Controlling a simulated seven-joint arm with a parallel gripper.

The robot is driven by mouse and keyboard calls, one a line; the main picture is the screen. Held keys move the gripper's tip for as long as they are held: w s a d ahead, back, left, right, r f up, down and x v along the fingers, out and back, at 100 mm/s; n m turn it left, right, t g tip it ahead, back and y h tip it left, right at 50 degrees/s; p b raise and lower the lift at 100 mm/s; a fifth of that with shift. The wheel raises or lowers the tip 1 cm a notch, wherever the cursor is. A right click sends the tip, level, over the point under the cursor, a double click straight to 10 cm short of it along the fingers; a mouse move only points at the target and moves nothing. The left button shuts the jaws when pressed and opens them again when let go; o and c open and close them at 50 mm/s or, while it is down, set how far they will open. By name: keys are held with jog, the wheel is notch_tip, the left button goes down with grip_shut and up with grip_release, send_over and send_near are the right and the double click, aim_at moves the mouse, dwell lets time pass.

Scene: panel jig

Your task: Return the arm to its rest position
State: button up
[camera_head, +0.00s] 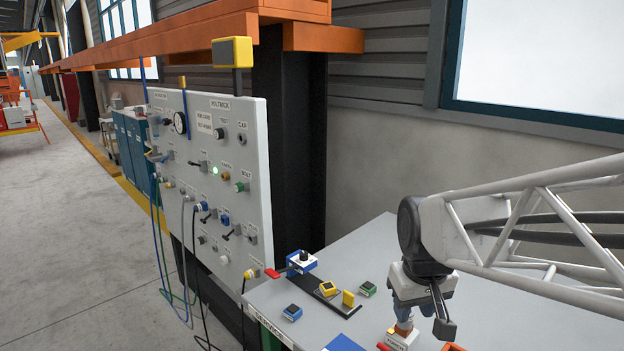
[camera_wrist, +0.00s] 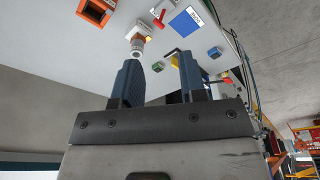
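My gripper (camera_wrist: 160,78) is open in the wrist view, with a clear gap and nothing held between its two dark blue fingers. In the head view my gripper (camera_head: 425,314) hangs over the right part of the grey bench (camera_head: 375,245), pointing down.
A light grey upright panel (camera_head: 215,150) with knobs, switches and hanging cables stands left of the bench. A blue and white block (camera_head: 302,262), a yellow device (camera_head: 328,288), a green device (camera_head: 368,289) and a blue device (camera_head: 292,312) are on the bench.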

jog(key=s+m, duration=0.2)
jog(key=s, duration=1)
jog(key=shift+d+f+t, duration=0.15)
jog(key=shift+d+t, duration=0.15)
jog(key=shift+d, duration=0.15)
